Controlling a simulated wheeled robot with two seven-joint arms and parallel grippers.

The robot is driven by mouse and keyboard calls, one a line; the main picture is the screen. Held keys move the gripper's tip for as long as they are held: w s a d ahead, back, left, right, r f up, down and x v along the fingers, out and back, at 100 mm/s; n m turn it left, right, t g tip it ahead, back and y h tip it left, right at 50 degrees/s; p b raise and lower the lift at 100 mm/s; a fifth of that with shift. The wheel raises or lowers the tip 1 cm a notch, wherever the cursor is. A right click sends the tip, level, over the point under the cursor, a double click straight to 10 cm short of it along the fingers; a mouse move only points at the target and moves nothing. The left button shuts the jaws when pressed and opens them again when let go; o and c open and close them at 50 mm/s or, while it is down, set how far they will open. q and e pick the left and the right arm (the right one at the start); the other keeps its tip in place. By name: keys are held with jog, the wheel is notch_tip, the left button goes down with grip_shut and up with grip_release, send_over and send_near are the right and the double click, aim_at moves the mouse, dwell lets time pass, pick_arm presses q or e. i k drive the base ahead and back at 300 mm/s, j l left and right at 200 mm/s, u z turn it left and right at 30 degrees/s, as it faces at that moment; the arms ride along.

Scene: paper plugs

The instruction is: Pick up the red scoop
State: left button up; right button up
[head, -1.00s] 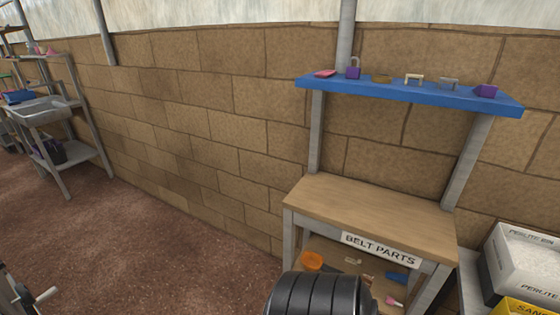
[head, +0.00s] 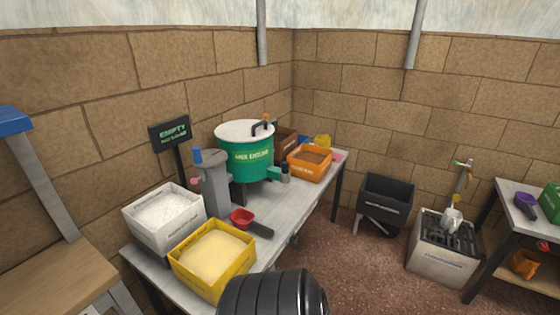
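The red scoop (head: 243,217) lies on the grey table (head: 278,222) in the head view, its dark handle pointing down and right. It sits just right of the grey upright device and behind the yellow bin. Nothing touches it that I can see. A black ribbed part of my own body fills the bottom centre of the view. Neither of my grippers shows in this view.
A white bin (head: 165,220) of white grains and a yellow bin (head: 213,258) of sand stand at the table's near end. A green drum (head: 246,155) and an orange bin (head: 310,162) stand farther back. Brown floor (head: 345,262) is open right of the table.

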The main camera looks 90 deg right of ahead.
aim_at(243, 219)
jog(key=l+z, duration=0.1)
jog(key=z, duration=2.3)
jog(key=i+l+u, duration=0.1)
jog(key=l, duration=0.25)
jog(key=i+l, duration=0.15)
jog(key=l, duration=0.2)
jog(key=u, duration=0.05)
